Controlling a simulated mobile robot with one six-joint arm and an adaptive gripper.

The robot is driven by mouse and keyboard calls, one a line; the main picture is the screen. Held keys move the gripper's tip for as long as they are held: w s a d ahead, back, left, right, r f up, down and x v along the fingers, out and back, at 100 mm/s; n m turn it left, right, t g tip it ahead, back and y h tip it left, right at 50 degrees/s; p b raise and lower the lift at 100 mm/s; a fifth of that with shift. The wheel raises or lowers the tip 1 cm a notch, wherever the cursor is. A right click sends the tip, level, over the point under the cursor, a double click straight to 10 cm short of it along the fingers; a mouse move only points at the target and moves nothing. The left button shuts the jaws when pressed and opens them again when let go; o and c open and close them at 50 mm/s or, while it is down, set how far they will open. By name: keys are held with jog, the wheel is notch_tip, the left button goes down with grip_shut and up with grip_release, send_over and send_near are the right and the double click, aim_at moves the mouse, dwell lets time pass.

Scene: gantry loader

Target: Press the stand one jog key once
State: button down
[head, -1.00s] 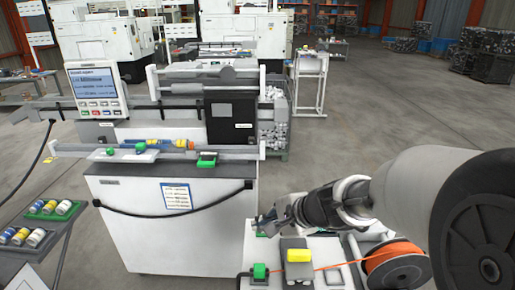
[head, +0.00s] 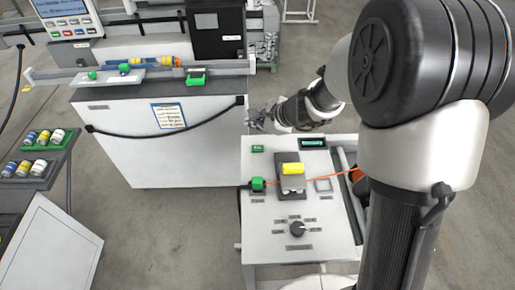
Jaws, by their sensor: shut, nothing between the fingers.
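A white stand (head: 262,222) is at lower middle in the head view. On its top are a small green item (head: 257,149), a dark box with a green display (head: 313,143), a pale square key-like plate (head: 323,185) and a black rotary knob (head: 297,228) ringed by small labels. The labels are too small to read, so I cannot tell which part is the stand one jog key. My gripper (head: 260,116) is shut and empty. It appears beyond the stand's far edge, in front of the white cabinet, touching nothing that I can see.
The white cabinet (head: 140,150) carries a rail of parts and a hanging black cable. A keypad panel (head: 68,20) is upper left; a tray of rolls (head: 45,140) is left.

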jog(key=b, duration=0.6)
send_over(256, 149)
notch_tip(256, 149, down, 7)
jog(key=shift+s+f, duration=0.1)
jog(key=shift+f, duration=0.3)
jog(key=shift+f+b, duration=0.15)
jog(key=shift+b, duration=0.3)
dwell(0.3)
jog(key=shift+f+b, duration=0.3)
jog(key=shift+b, duration=0.15)
jog(key=shift+f+b, duration=0.35)
jog(key=shift+b, duration=0.15)
dwell(0.6)
dwell(0.3)
jog(key=shift+r+p, duration=0.55)
jog(key=shift+r, duration=0.25)
